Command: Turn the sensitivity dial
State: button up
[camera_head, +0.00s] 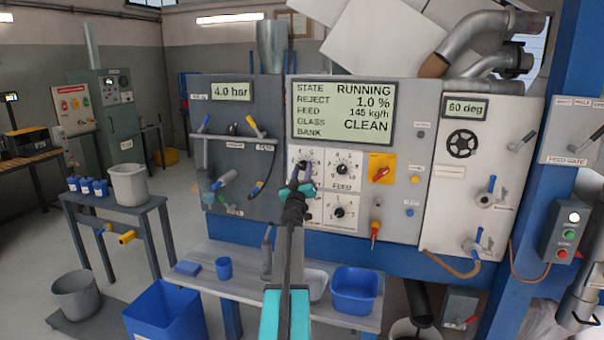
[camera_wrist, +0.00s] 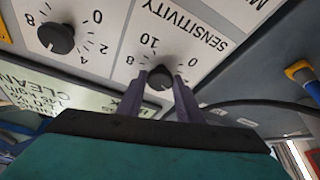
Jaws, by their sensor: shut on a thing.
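The sensitivity dial (camera_wrist: 160,77) is a small black knob on a white plate with printed numbers. The word SENSITIVITY is beside it, upside down in the wrist view. My gripper (camera_wrist: 161,86) has one dark finger on each side of the knob and is shut on it. In the head view my gripper (camera_head: 302,180) reaches up to the upper left dial plate below the display and hides most of the sensitivity dial. The exact pointer setting cannot be read.
The feed dial (camera_head: 342,169) is close on the right, with another black dial (camera_head: 339,212) below it. A yellow switch plate (camera_head: 381,168) is further right. The display (camera_head: 343,111) above reads RUNNING, REJECT 1.0 %, CLEAN. A bench with a blue tub (camera_head: 355,290) stands below.

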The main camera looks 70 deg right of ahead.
jog(key=shift+w+d+r+m+g+h, duration=0.1)
jog(key=shift+r+m+g+h, duration=0.1)
jog(key=shift+m+g, duration=1.15)
jog(key=shift+d+r+m+g+h, duration=0.15)
jog(key=shift+m+g, duration=0.4)
jog(key=shift+m, duration=1.6)
jog(key=shift+a+f+m, duration=0.1)
jog(key=shift+a+m, duration=0.05)
jog(key=shift+m, duration=0.25)
jog(key=o, duration=1)
jog(key=shift+f, duration=0.15)
jog(key=shift+o, duration=0.2)
jog(key=shift+a+f, duration=0.1)
jog(key=shift+f, duration=0.1)
jog(key=b+v, duration=0.4)
jog(key=v, duration=0.9)
jog(key=shift+w+a, duration=0.15)
jog(key=shift+a, duration=0.1)
